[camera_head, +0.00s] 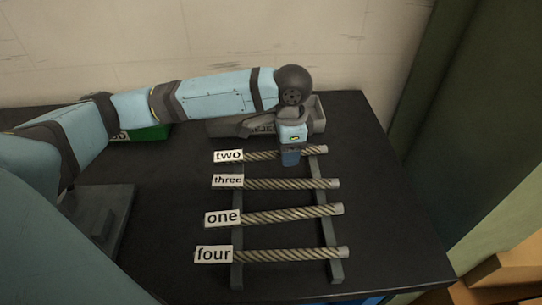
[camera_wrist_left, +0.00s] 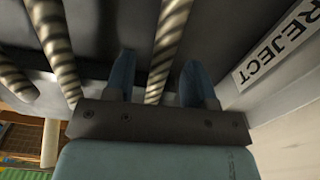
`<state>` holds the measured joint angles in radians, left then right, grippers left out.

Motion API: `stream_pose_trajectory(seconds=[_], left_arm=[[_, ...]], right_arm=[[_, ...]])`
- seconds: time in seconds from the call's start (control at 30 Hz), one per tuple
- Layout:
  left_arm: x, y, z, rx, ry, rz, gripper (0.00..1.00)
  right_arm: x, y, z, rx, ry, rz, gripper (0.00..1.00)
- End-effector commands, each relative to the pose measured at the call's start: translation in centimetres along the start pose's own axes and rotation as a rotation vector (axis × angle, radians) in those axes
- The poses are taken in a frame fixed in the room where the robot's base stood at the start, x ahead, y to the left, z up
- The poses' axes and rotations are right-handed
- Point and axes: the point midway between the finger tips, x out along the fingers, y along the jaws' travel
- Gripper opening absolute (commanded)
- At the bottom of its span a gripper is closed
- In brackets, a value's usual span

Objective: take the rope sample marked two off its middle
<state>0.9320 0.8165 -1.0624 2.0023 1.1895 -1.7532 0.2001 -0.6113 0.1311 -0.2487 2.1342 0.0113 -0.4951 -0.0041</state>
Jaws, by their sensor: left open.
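The rope sample marked two (camera_head: 262,155) lies across the dark rack at its far end, its white label (camera_head: 228,156) at the left. My left gripper (camera_head: 290,160) is over the middle of this rope, pointing down. In the left wrist view its two blue fingers (camera_wrist_left: 158,80) are apart, with a twisted rope (camera_wrist_left: 166,48) running between them. I cannot tell whether either finger touches the rope. The gripper hides part of the rope in the head view. My right gripper is not in view.
Rope samples three (camera_head: 290,184), one (camera_head: 285,215) and four (camera_head: 290,254) lie on the same rack (camera_head: 237,274), nearer to me. A grey reject tray (camera_head: 317,115) stands just behind rope two. A green container (camera_head: 148,132) is at the back left. The tabletop right of the rack is clear.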

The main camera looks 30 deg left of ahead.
Motion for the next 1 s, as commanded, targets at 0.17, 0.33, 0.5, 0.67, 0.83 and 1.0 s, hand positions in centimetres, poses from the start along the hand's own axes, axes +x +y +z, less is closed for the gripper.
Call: stream_pose_trajectory(seconds=[0.17, 0.33, 0.5, 0.67, 0.83, 1.0], left_arm=[[-0.1, 0.0, 0.0, 0.000, 0.000, 0.000, 0.45], [-0.1, 0.0, 0.0, 0.000, 0.000, 0.000, 0.06], [-0.2, 0.0, 0.0, 0.000, 0.001, -0.001, 0.00], [-0.2, 0.0, 0.0, 0.000, 0.002, -0.001, 0.00], [-1.6, -0.1, -0.1, 0.001, 0.003, -0.002, 0.00], [-5.3, -0.1, -0.1, 0.001, 0.005, -0.003, 0.00]], right_arm=[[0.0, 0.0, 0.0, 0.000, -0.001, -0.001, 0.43], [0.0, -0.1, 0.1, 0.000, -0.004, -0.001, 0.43], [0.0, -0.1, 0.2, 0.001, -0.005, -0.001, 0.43], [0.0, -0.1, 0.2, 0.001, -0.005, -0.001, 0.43], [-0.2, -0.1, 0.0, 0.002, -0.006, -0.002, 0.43], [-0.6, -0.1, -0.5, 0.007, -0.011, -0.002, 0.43]])
